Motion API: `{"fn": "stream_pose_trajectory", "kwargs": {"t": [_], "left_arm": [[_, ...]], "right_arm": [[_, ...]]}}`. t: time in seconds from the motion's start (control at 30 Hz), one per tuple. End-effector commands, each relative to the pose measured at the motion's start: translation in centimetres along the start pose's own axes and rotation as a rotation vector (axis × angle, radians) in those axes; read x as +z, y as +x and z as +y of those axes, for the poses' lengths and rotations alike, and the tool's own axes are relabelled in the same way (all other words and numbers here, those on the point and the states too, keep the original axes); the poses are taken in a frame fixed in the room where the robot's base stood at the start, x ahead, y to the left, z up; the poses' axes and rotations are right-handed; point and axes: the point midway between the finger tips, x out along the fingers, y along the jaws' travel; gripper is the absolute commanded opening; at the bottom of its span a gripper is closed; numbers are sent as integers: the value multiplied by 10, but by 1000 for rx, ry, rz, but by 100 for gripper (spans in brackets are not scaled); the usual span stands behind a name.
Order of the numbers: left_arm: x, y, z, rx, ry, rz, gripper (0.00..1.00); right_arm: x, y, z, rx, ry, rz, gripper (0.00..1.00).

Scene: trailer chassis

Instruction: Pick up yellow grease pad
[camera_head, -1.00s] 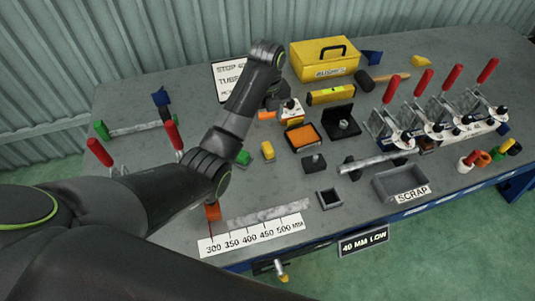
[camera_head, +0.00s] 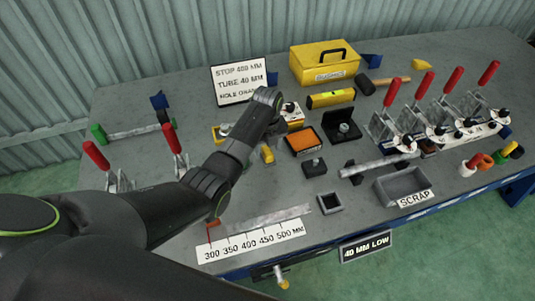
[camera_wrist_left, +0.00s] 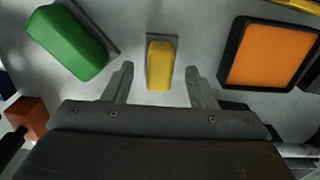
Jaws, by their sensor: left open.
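The yellow grease pad (camera_wrist_left: 160,66) is a small upright-looking block with a grey part at its far end. In the left wrist view it lies between the two fingers of my left gripper (camera_wrist_left: 159,69), with a gap on each side. The gripper is open and holds nothing. In the head view the pad (camera_head: 268,155) shows partly beside my left forearm, which hides much of the gripper. My right gripper is not in view.
A green block (camera_wrist_left: 68,42) lies left of the pad, and an orange pad in a black frame (camera_wrist_left: 271,54) lies right. An orange-red block (camera_wrist_left: 27,117) is at lower left. Toggle clamps with red handles (camera_head: 455,77) and a scrap bin (camera_head: 403,186) stand farther right.

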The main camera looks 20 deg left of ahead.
Motion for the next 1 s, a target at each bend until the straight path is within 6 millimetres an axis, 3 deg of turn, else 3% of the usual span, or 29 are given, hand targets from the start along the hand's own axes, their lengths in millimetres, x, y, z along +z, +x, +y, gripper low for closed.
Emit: {"fn": "stream_pose_trajectory", "kwargs": {"t": [0.2,0.47,0.83,1.0], "left_arm": [[0,20,0,1,0,1,52],[0,21,0,0,0,0,50],[0,21,0,0,0,0,2],[0,20,0,0,0,0,0]], "right_arm": [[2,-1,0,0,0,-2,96],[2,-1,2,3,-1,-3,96],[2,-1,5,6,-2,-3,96],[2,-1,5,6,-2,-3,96]]}}
